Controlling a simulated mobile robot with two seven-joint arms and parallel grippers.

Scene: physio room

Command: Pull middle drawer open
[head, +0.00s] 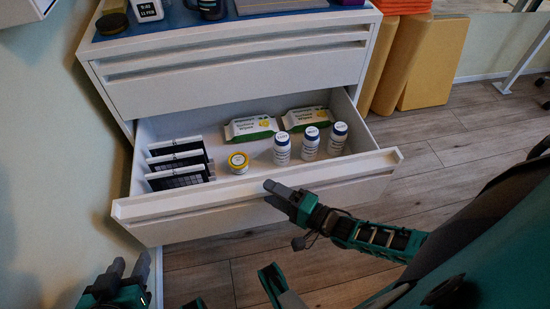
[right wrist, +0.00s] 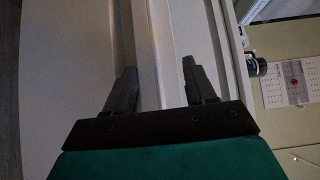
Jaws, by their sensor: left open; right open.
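A white drawer unit (head: 240,87) stands against the wall. One drawer (head: 225,212), below the closed front, is pulled well out. It holds wipes packs (head: 250,128), white bottles (head: 310,142), a small yellow-lidded tub (head: 238,162) and dark flat packs (head: 180,165). My right gripper (head: 272,190) is at the middle of this drawer's front edge. In the right wrist view its open fingers (right wrist: 158,85) lie either side of a white rail (right wrist: 158,45); whether they touch it cannot be told. My left gripper (head: 130,268) is open and empty, low at the left, apart from the drawer.
A blue mat (head: 225,25) with a clock (head: 148,10) and other items covers the unit's top. Yellow-orange blocks (head: 435,60) stand right of the unit. The wall is close on the left. Wooden floor (head: 480,125) is clear at right.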

